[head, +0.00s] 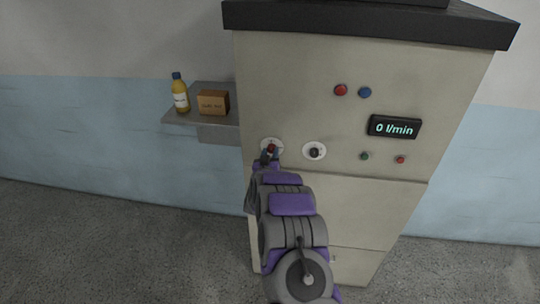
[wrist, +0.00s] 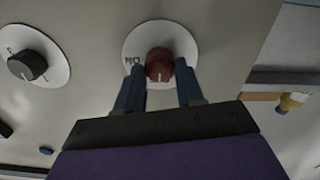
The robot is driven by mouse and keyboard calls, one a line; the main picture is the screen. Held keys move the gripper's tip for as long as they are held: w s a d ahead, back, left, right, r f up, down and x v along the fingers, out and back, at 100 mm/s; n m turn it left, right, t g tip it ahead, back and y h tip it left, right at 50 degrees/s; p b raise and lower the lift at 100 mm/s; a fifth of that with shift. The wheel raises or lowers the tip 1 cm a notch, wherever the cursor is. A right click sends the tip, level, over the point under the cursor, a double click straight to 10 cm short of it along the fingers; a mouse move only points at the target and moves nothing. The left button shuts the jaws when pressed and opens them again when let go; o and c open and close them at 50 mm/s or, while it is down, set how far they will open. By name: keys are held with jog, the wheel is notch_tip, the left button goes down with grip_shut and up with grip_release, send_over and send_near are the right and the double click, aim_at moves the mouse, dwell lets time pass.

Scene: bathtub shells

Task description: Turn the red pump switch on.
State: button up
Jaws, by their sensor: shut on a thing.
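The red pump switch (head: 271,147) is a round knob on a white disc at the left of the grey cabinet's front. In the wrist view the red knob (wrist: 159,64) sits between the two blue fingers of my gripper (wrist: 160,88), which is shut on it. Upside-down "ON" lettering shows on the disc beside the knob. The display (head: 394,127) reads 0 l/min.
A black knob (head: 314,151) on a white disc is just right of the red one. Red (head: 340,90) and blue (head: 365,92) buttons sit higher on the cabinet. A wall shelf (head: 186,117) at the left holds a yellow bottle (head: 180,95) and a brown box (head: 213,102).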

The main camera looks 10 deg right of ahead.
jog(key=shift+f, duration=0.1)
jog(key=m+b, duration=0.4)
jog(key=b, duration=0.1)
jog(key=shift+f+b, duration=0.1)
jog(key=shift+b, duration=0.2)
jog(key=m+b, duration=0.4)
jog(key=b, duration=0.1)
jog(key=shift+b, duration=0.3)
jog(key=m+b, duration=0.5)
jog(key=shift+f+b, duration=0.1)
jog(key=shift+b, duration=0.25)
jog(key=m+b, duration=0.3)
jog(key=shift+d+m+b, duration=0.1)
jog(key=shift+m+b, duration=0.7)
jog(key=shift+b, duration=0.15)
jog(key=o, duration=1)
jog(key=shift+o, duration=0.2)
